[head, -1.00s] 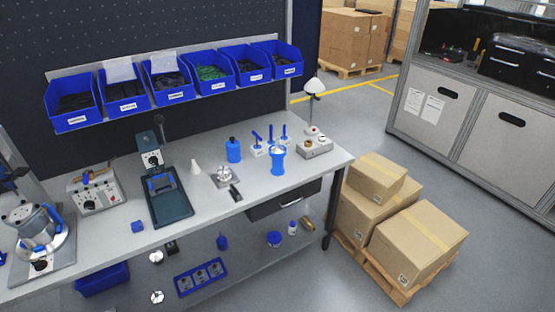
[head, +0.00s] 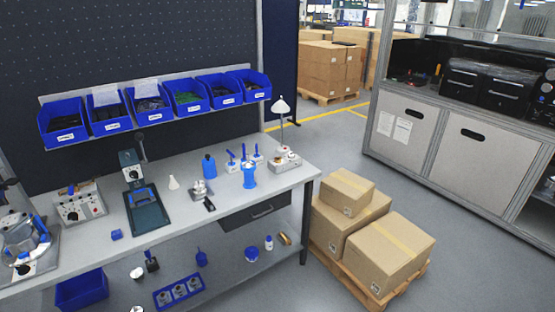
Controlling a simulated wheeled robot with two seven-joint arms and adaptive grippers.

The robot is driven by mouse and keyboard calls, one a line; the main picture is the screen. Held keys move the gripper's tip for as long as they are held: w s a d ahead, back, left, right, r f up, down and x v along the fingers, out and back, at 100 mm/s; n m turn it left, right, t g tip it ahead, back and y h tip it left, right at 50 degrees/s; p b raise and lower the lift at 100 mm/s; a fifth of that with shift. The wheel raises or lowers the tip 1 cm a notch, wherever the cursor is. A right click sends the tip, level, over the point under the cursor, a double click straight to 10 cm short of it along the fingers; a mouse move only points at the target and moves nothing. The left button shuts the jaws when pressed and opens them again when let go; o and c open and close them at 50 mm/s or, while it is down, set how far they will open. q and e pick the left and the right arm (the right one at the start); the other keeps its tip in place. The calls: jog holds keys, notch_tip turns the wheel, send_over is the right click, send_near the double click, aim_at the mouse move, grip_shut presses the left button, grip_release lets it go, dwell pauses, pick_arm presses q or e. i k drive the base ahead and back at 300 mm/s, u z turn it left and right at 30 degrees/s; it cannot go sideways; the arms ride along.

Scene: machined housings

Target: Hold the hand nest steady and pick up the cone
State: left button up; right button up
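A small white cone (head: 173,183) stands upright on the grey workbench (head: 270,187), right of a dark green press-like stand. Just right of the cone is a small metal fixture (head: 201,190) with a black handle (head: 209,204) toward the front edge; it looks like the hand nest, though it is too small to be sure. The cone and this fixture are apart. Neither of my grippers shows in the head view, and nothing is touching the cone or the fixture.
The green stand (head: 146,212) is left of the cone. A blue bottle (head: 209,167) and blue cup (head: 249,175) stand to the right. Blue bins (head: 187,98) hang above the bench. Boxes (head: 385,255) on a pallet stand right of the bench. Floor farther right is clear.

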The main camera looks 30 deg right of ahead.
aim_at(247, 164)
jog(key=u, duration=0.05)
jog(key=k, duration=0.55)
jog(key=z, duration=1.2)
jog(key=i, duration=0.7)
jog(key=z, duration=0.75)
jog(key=i, duration=1.55)
jog(key=u, duration=1.25)
jog(key=i, duration=0.6)
jog(key=u, duration=0.65)
